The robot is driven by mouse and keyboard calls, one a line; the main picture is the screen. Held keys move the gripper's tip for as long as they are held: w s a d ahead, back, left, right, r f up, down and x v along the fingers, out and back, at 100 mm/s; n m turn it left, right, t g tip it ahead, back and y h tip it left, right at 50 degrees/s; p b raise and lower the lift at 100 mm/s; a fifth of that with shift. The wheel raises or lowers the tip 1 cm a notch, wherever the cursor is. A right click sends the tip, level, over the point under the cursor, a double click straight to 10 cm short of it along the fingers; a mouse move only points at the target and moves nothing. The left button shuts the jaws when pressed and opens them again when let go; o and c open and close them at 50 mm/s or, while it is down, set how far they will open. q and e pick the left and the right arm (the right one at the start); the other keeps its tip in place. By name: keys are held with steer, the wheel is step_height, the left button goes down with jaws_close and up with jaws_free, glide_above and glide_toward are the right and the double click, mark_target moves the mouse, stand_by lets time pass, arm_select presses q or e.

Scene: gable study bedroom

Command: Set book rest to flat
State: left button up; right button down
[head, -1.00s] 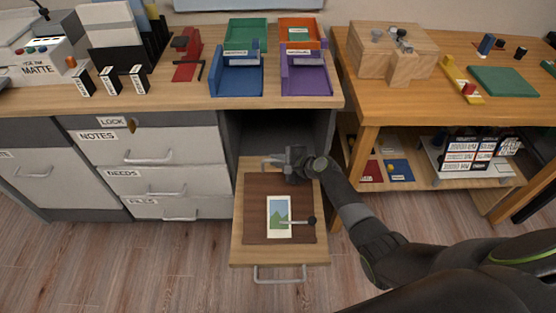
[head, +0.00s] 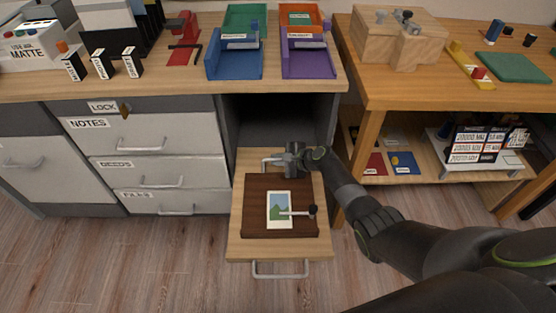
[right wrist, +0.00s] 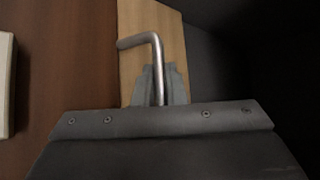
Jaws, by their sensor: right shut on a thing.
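The book rest, a dark brown board (head: 255,222), lies on a light wood pull-out shelf (head: 277,246). A picture card (head: 279,210) is on it, with a metal lever ending in a black knob (head: 312,210) across the card. The board's exact tilt is hard to tell. A bent metal rod (head: 267,164) is at the board's back edge; it also shows in the right wrist view (right wrist: 142,42). My right gripper (head: 288,160) is shut on this rod. Its grey fingers (right wrist: 163,86) enclose the rod's lower part. My left gripper is not in view.
The shelf sticks out of a dark cabinet opening (head: 275,120), with a handle (head: 280,272) at its front. Grey drawers (head: 150,172) stand to the left. A wooden table (head: 455,90) stands to the right, close to my right arm. Trays (head: 235,66) sit on the desk above.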

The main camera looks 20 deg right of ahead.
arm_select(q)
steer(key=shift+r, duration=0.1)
arm_select(e)
steer(key=shift+s+f, duration=0.1)
steer(key=shift+f, duration=0.1)
steer(key=c, duration=1.5)
jaws_free()
steer(key=shift+f, duration=0.1)
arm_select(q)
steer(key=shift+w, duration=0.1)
